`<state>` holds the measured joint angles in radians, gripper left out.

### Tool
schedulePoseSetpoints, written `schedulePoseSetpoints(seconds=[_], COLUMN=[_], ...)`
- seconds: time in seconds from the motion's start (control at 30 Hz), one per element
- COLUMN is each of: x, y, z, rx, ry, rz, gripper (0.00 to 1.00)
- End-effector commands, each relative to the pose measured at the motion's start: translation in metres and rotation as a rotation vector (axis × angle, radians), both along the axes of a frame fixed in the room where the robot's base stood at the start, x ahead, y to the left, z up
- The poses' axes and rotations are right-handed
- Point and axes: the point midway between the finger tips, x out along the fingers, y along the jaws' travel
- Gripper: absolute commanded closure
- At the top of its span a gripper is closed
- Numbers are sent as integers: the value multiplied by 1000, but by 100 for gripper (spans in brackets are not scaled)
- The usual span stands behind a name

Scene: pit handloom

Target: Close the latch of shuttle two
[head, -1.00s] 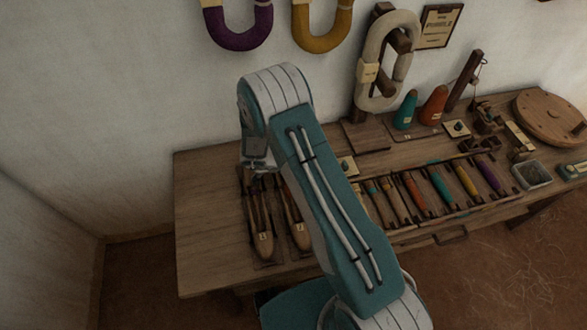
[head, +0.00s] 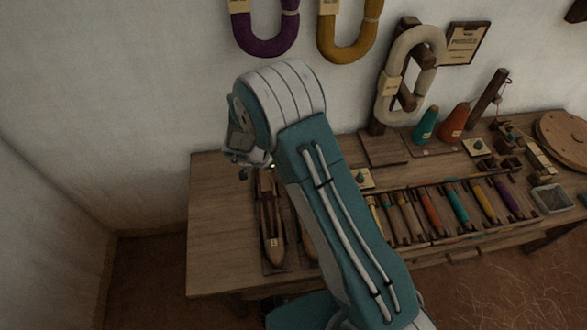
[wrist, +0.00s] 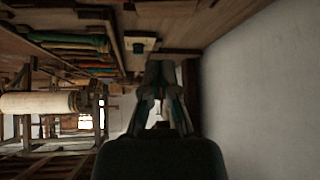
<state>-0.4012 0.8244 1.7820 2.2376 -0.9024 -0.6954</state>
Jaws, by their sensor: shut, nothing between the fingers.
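A wooden boat-shaped shuttle (head: 273,232) lies on the left part of the bench, with a small tag too small to read. A second shuttle (head: 307,242) lies to its right, mostly hidden behind my arm. I cannot tell which is shuttle two, and the latch is not clear in either view. My gripper (head: 247,165) is above the bench, up and left of the left shuttle's far end, apart from it. In the wrist view, my gripper's fingers (wrist: 161,80) are together and hold nothing.
A rack of coloured bobbins (head: 432,215) stretches along the bench to the right. A pale coiled hank (head: 398,80), a teal cone (head: 425,125) and an orange cone (head: 454,124) stand behind it. The bench's left end (head: 218,215) is clear. A wall is close behind.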

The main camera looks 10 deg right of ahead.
Motion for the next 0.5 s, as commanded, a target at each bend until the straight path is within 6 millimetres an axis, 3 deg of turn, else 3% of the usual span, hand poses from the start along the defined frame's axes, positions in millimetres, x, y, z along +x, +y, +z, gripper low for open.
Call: schedulePoseSetpoints(seconds=[0.03,0.07,0.1,0.23,0.5], x=[-1,-1,1,23,93], y=[2,3,3,2,14], z=[3,4,5,8,21], rx=[0,0,2,21,123], ry=[0,0,-4,-62,-226], rz=[0,1,7,86,435], gripper=[91,78,74,74,74])
